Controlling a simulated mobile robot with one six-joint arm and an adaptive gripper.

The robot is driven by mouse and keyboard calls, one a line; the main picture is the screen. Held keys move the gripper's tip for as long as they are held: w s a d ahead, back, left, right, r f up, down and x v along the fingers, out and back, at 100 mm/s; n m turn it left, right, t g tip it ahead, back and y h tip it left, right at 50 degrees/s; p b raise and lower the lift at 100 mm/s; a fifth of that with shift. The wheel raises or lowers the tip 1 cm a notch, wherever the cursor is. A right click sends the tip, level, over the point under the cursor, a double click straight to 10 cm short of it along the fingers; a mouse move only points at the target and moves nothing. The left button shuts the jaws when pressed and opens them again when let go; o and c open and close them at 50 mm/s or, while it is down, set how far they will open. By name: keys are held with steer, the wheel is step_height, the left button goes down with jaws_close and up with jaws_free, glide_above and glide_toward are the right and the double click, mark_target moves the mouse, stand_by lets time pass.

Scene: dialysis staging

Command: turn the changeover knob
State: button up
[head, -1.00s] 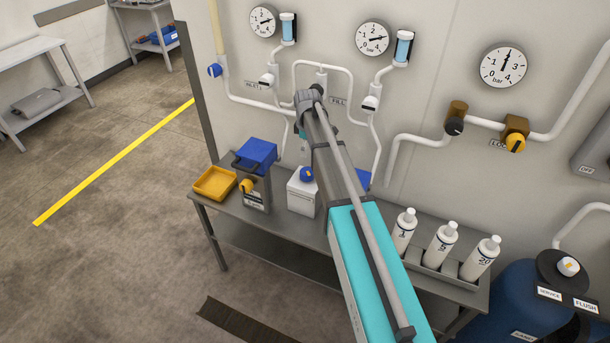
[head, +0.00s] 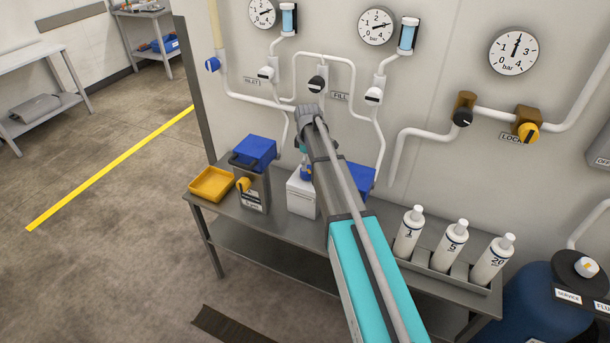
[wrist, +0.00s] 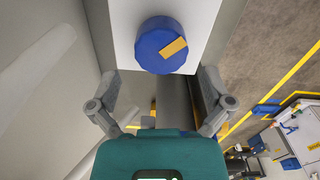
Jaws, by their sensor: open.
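A blue round knob (wrist: 160,46) with a yellow mark sits on a white face in the upper middle of the wrist view. In the head view this blue knob (head: 306,173) is on the white box (head: 301,198) on the bench, partly covered by my arm. No label shows whether it is the changeover knob. My gripper (wrist: 160,80) is open and empty; its two fingers stand apart, just below the knob in the wrist view. They do not appear to touch it. My gripper's fingers are largely hidden in the head view.
The bench (head: 235,212) also bears a yellow tray (head: 211,184), a grey unit with a yellow knob (head: 243,184), a blue box (head: 254,151) and white bottles (head: 451,243).

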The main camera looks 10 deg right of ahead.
mark_target(308, 172)
steer(key=shift+f+b, duration=1.55)
steer(key=shift+f, duration=0.35)
